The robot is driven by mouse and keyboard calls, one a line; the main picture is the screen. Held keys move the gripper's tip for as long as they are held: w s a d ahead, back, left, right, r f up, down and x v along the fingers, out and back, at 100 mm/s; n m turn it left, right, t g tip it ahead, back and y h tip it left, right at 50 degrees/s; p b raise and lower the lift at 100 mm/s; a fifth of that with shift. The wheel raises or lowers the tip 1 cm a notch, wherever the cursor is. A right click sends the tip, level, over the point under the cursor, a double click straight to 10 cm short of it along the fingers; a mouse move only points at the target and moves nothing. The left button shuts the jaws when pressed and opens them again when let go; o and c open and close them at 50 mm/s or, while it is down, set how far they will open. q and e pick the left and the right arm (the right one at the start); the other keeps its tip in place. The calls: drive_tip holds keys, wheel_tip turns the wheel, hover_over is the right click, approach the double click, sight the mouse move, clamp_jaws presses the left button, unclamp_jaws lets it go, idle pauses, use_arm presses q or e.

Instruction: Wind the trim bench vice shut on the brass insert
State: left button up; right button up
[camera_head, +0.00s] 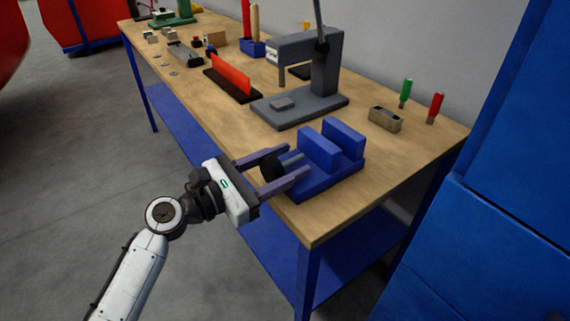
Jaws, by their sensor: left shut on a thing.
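The blue bench vice (318,180) sits at the near corner of the wooden workbench (330,220). Its two upright jaws stand apart, with the gap partly hidden behind the nearer jaw. A black round handle (270,167) sits on the vice's spindle, on its left side. My left gripper (294,160) reaches in from the left, shut on this handle with one finger on either side. I cannot make out a brass insert between the jaws. A small tan metal block (385,120) with a dark recess on top lies right of the vice. My right gripper is not in view.
A grey press (300,108) stands just behind the vice. Green (405,92) and red (435,106) handled tools stand near the bench's back edge. A blue cabinet (490,230) stands at the right.

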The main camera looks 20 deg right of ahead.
use_arm(q)
drive_tip(key=shift+m+b, duration=0.55)
drive_tip(key=shift+m, duration=1.05)
drive_tip(key=shift+f, duration=0.1)
